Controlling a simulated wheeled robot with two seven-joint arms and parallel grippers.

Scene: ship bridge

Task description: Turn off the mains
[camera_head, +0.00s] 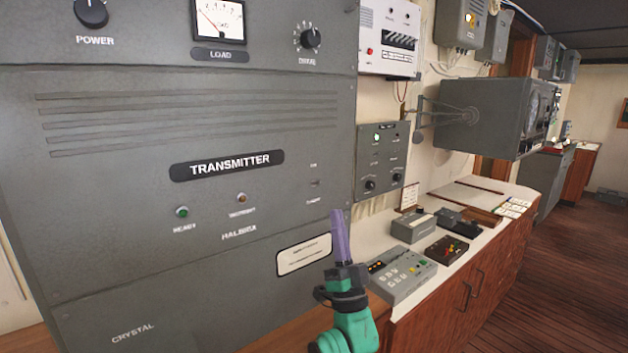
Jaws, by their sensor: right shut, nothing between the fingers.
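A large grey transmitter cabinet (110,270) fills the left of the head view. On its right side is a small toggle switch (314,183) between two small labels; the lettering is too blurred to read, and I cannot tell its position. My right gripper (341,225), with purple fingers pointing up, is shut and empty. It appears below and to the right of the switch, by the cabinet's right edge. My left gripper is out of view.
A wooden counter (450,300) runs along the wall to the right, carrying a grey button console (400,275) and other small devices. A grey box on a wall arm (490,120) juts out above it. The wooden floor (560,290) at right is clear.

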